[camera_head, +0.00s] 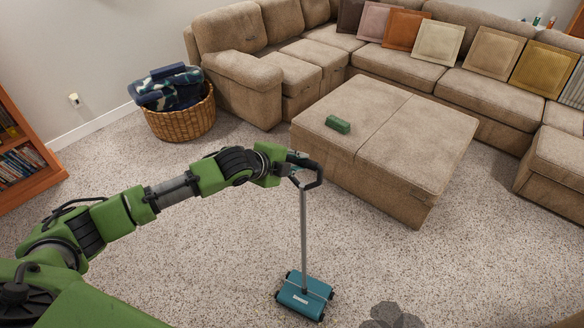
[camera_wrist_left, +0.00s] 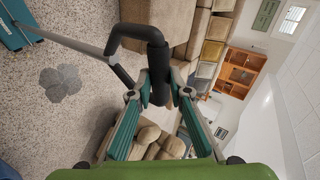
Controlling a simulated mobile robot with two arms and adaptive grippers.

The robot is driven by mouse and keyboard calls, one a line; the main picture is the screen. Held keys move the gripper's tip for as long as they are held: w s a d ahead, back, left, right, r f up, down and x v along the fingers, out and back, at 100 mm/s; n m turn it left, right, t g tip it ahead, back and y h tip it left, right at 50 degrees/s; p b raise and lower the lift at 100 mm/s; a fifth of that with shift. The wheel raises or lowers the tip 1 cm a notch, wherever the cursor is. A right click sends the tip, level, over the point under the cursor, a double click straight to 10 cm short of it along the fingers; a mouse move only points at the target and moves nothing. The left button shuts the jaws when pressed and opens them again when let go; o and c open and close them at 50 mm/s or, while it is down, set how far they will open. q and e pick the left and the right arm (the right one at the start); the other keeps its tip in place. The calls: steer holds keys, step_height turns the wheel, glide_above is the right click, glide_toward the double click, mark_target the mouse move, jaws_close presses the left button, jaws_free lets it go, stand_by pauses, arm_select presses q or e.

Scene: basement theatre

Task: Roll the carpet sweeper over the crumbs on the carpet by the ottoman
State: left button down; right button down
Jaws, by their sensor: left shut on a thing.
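The carpet sweeper has a teal head (camera_head: 305,294) that rests on the speckled carpet in front of the ottoman (camera_head: 428,150). Its grey pole rises nearly upright to a black looped handle. My left gripper (camera_head: 297,166) is shut on that handle, near the ottoman's left front side. In the left wrist view the fingers (camera_wrist_left: 160,92) close around the black grip (camera_wrist_left: 157,65), and part of the sweeper head shows at top left. A dark grey lobed patch (camera_head: 392,316) lies on the carpet right of the sweeper head, apart from it. My right gripper is not in view.
A small green object (camera_head: 338,124) lies on the ottoman. A sectional sofa (camera_head: 240,75) with several cushions runs behind it. A wicker basket (camera_head: 181,120) of blankets stands at the left, and a wooden bookcase (camera_head: 25,160) at the far left. The carpet around the sweeper is open.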

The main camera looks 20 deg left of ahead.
arm_select(q)
steer(key=shift+w+d+f, duration=0.1)
steer(key=shift+w+d, duration=0.2)
steer(key=shift+w, duration=0.15)
steer(key=r, duration=0.1)
steer(key=p, duration=0.1)
steer(key=r+p, duration=0.1)
steer(key=shift+w+r, duration=0.25)
steer(key=shift+r, duration=0.1)
steer(key=shift+r+p, duration=1.25)
steer(key=shift+p, duration=0.15)
